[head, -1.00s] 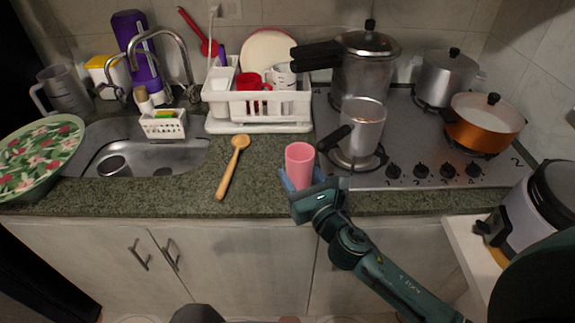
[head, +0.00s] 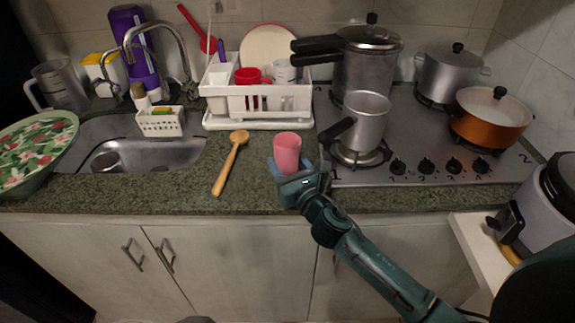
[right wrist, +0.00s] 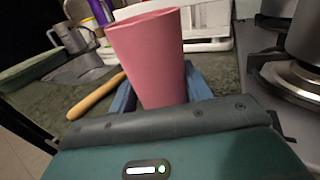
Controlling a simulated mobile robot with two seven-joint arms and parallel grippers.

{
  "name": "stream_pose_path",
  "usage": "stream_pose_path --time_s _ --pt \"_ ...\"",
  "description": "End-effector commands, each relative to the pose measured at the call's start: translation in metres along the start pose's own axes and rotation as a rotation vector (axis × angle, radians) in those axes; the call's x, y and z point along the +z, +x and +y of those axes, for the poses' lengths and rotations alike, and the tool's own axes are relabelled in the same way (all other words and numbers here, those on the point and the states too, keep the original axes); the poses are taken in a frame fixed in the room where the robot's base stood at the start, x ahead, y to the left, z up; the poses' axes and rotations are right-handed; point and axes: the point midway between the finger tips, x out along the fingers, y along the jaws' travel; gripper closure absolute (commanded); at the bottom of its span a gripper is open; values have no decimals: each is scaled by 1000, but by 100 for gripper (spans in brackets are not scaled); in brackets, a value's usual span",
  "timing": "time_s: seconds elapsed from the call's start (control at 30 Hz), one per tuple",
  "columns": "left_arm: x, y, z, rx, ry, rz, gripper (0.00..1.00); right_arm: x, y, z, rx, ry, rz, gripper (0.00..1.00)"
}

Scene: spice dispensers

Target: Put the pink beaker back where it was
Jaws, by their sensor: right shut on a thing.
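The pink beaker (head: 287,152) is upright between the blue fingers of my right gripper (head: 284,172), over the front part of the counter between the wooden spoon and the stove. In the right wrist view the beaker (right wrist: 150,55) fills the middle, with the right gripper (right wrist: 165,92) shut around its lower part. The fingers and palm hide the beaker's base, so I cannot tell whether it touches the counter. My left gripper is not in view.
A wooden spoon (head: 229,164) lies left of the beaker. A white dish rack (head: 258,103) stands behind. A metal pot with a black handle (head: 367,121) stands on the stove (head: 425,160) to the right. Some granite counter (head: 258,190) is clear around the beaker.

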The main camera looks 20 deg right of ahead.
Motion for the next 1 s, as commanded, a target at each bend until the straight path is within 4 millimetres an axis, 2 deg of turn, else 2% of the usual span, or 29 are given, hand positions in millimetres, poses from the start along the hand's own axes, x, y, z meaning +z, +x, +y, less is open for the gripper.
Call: stream_pose_path --time_s 0.13,0.17,0.4,0.73,0.87,1.0 --pt "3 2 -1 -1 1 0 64 -4 0 0 0 0 0 75" --pt "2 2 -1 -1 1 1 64 -4 0 0 0 -1 0 50" --pt "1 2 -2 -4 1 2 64 -3 0 0 0 -1 1 30" --pt "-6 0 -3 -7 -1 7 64 2 -1 0 0 0 0 29" --pt "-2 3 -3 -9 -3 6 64 -2 -20 0 1 -2 2 29" --pt "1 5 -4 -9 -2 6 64 -3 -51 0 0 -1 3 29"
